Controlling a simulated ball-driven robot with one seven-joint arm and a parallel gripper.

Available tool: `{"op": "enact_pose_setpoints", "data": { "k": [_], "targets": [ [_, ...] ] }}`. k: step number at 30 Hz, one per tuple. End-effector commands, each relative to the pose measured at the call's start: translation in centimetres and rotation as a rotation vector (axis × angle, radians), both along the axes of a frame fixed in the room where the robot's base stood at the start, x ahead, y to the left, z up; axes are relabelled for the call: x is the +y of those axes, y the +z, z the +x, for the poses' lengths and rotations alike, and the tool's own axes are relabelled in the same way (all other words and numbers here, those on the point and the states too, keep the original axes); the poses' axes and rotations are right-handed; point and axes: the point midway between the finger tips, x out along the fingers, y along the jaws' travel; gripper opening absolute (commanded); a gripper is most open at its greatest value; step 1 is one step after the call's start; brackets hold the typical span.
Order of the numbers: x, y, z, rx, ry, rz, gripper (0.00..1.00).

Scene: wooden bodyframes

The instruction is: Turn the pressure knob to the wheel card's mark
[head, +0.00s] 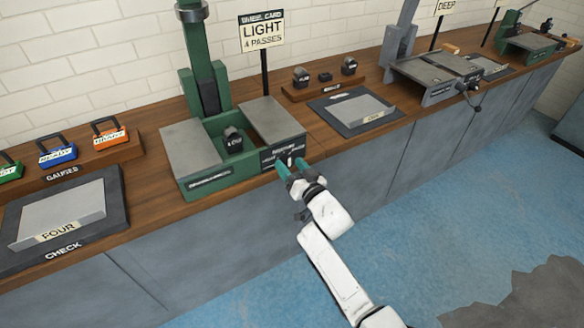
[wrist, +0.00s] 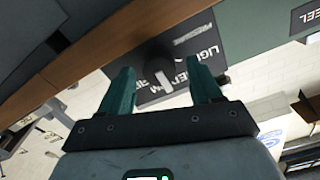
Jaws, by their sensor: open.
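The pressure knob (head: 290,161) is on the dark label panel (head: 270,156) at the front of the green machine. In the wrist view the dark knob (wrist: 158,62) has a pale pointer bar, with LIGHT lettering to its right on the panel (wrist: 203,30). The other lettering is partly hidden or unclear. My gripper (head: 284,171) is open at the panel, its teal fingers (wrist: 161,85) on either side of the knob in the wrist view. I cannot tell if they touch it. The wheel card (head: 262,36) reads LIGHT, 4 PASSES.
The green machine (head: 205,187) stands on a wooden bench with a dark block (head: 233,141) inside it. A grey tray (head: 65,222) with CHECK and FOUR labels is at left, near coloured padlock-shaped blocks (head: 58,154). Another tray (head: 353,111) lies right. Blue floor is open in front.

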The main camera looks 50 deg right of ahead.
Motion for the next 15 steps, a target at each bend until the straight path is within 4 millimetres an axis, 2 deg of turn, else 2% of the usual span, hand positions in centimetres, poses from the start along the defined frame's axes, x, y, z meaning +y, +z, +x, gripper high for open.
{"op": "enact_pose_setpoints", "data": {
  "k": [2, 15],
  "targets": [
    [0.0, 0.01, -0.01, 0.0, 0.0, 0.0, 0.62],
    [-0.01, 0.0, -0.03, 0.0, 0.0, 0.0, 0.2]
  ]
}}
